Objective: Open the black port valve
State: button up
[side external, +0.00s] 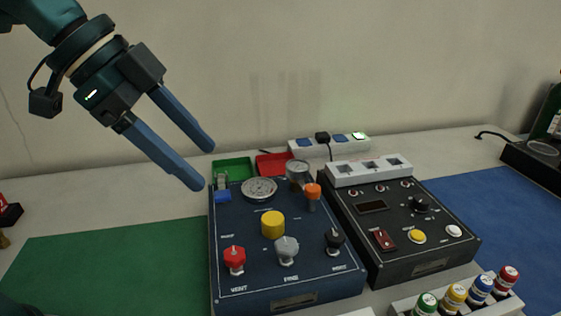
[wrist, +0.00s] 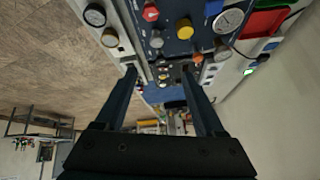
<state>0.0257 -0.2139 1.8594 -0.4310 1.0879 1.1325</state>
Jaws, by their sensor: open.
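The black port valve (side external: 334,241) is a small dark knob at the front right of the blue trainer panel (side external: 222,262) in the side view. The grey knob (side external: 286,249) and the red vent knob (side external: 234,259) sit in the same row to its left. My gripper (side external: 201,167) is open and empty, above and behind the panel's left side, well apart from the valve. In the wrist view my gripper (wrist: 158,72) has its two fingers spread, with the panel beyond them at the top. I cannot clearly pick out the black valve there.
A yellow knob (side external: 273,224), an orange-topped knob (side external: 312,191) and gauges stand up from the panel. A black control box (side external: 400,226) adjoins its right side. Colored bottles (side external: 481,287) stand at the front right. The green mat (side external: 110,262) is clear.

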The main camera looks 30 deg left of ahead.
jog(key=w+d+m+g+h, duration=0.1)
jog(key=w+d+m+h, duration=0.1)
jog(key=w+d+m, duration=0.35)
jog(key=g+h, duration=0.2)
jog(key=g, duration=0.2)
send_near(335, 234)
jog(key=shift+d+f+m, duration=0.35)
jog(key=shift+d+f, duration=0.75)
jog(key=shift+f, duration=0.1)
jog(key=x, duration=0.4)
jog(key=shift+s, duration=0.1)
jog(key=shift+d+f, duration=0.45)
grip_shut()
